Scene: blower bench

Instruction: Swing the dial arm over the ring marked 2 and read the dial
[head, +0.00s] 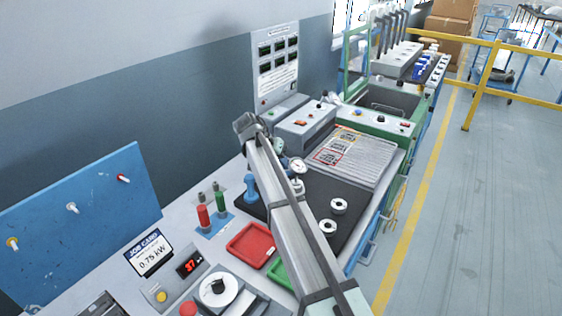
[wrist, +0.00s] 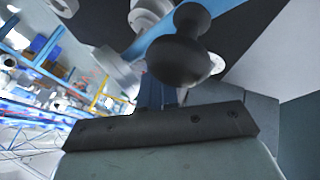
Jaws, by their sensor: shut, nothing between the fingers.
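The round white dial (head: 298,166) shows beside my arm in the head view; its reading is too small to make out. The blue dial stand (head: 251,188) is left of my arm, partly hidden by it. Two pale rings, an upper one (head: 338,206) and a lower one (head: 328,227), lie on the black mat; no number on them is legible. In the wrist view, a black knob (wrist: 185,50) is just beyond my gripper (wrist: 162,100), with a blue bar behind it and a pale ring (wrist: 118,72) to the left. My gripper is shut and empty; my arm hides it in the head view.
The black mat (head: 358,200) is clear to the right of the rings. A red tray (head: 252,244) and a green tray (head: 281,273) are in front. Red and green handles (head: 204,216) stand left.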

